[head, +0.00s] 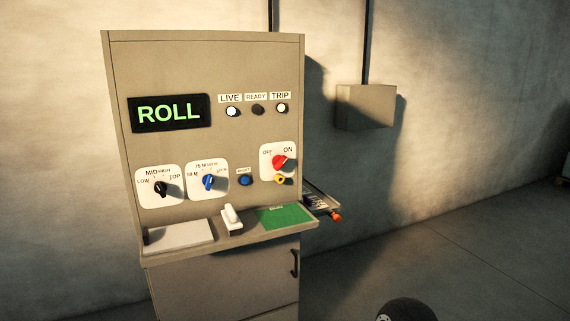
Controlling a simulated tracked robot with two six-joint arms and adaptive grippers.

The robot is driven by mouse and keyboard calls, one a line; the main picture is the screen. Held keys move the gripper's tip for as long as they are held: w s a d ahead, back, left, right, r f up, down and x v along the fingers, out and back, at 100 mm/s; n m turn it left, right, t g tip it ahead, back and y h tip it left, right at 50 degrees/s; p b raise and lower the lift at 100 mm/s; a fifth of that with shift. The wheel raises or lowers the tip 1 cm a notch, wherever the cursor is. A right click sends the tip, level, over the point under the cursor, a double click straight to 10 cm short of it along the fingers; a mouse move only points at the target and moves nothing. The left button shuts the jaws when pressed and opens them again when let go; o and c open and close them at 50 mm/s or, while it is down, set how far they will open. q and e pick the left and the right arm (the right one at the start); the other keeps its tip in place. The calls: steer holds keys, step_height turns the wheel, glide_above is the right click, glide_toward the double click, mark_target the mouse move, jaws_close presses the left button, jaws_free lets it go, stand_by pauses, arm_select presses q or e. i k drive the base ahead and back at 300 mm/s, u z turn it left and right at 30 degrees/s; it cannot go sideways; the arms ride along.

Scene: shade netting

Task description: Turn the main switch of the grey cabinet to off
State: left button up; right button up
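The grey cabinet (215,75) stands upright left of centre in the head view, its front facing me at a slight angle. The main switch (279,162) is a red knob on a white plate at the right of its panel, marked OFF on the left and ON on the right. The knob appears turned toward ON. A small yellow part (280,180) sits just below it. Neither of my grippers shows in the head view.
The display (169,113) reads ROLL. A black knob (160,189), a blue knob (208,182) and a blue button (245,180) share the panel. A ledge with a white lever (232,217) and green mat (285,217) juts out below. A side tray (322,202) sticks out right.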

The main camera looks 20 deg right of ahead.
mark_target(279, 162)
steer(key=z, duration=5.85)
steer(key=k, duration=1.15)
steer(key=u, duration=5.85)
